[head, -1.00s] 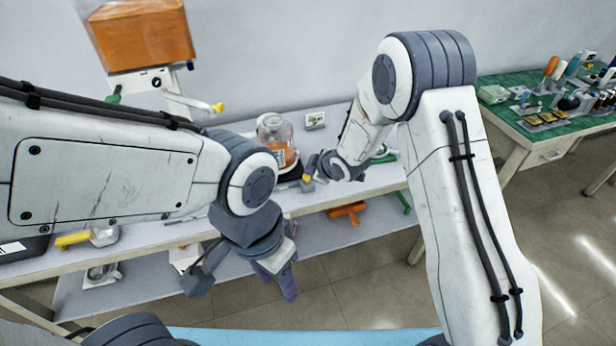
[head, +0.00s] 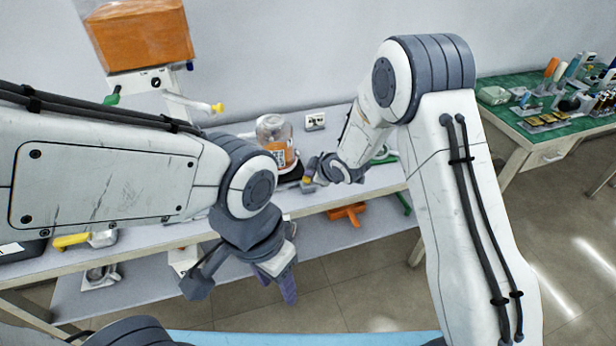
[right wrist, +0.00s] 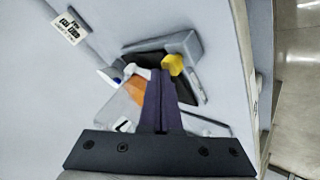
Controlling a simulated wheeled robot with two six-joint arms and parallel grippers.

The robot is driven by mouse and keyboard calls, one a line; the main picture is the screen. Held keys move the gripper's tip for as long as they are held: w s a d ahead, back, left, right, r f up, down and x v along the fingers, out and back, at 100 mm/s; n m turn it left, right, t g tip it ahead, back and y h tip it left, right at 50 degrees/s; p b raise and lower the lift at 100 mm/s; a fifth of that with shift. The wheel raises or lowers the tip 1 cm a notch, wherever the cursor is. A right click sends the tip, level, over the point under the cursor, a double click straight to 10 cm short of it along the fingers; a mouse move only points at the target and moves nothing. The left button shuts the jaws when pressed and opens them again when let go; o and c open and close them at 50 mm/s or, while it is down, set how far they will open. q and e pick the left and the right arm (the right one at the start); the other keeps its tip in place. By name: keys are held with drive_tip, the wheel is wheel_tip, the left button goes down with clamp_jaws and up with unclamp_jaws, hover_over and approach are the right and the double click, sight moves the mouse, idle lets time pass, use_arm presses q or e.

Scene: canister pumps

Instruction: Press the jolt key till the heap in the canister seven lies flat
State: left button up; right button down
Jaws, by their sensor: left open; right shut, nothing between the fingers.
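A clear canister with an orange fill and a label (head: 274,130) stands on the bench in the head view. I cannot read its number or tell how flat the heap lies. In the right wrist view part of the clear canister (right wrist: 118,108) shows behind my fingers. Beside it is a dark plate with a grey block that carries a yellow key (right wrist: 173,64). My right gripper (right wrist: 159,74) is shut and empty, its purple fingertips close beside the yellow key; contact cannot be told. My left gripper (head: 242,284) is open and empty, in front of the bench.
An orange-filled hopper (head: 145,35) stands at the back left. A white socket plate (head: 315,121) is behind the canister. An orange tool (head: 346,212) lies on the lower shelf. A scoop with a yellow handle (head: 72,240) lies at left. A green-topped table (head: 560,132) is at right.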

drive_tip(key=shift+f+b, duration=0.3)
drive_tip(key=shift+f, duration=0.15)
drive_tip(key=shift+r, duration=0.1)
drive_tip(key=shift+r+p, duration=0.9)
drive_tip(key=shift+r, duration=0.2)
wheel_tip(320, 180, up, 5)
drive_tip(key=p, duration=0.4)
idle(0.7)
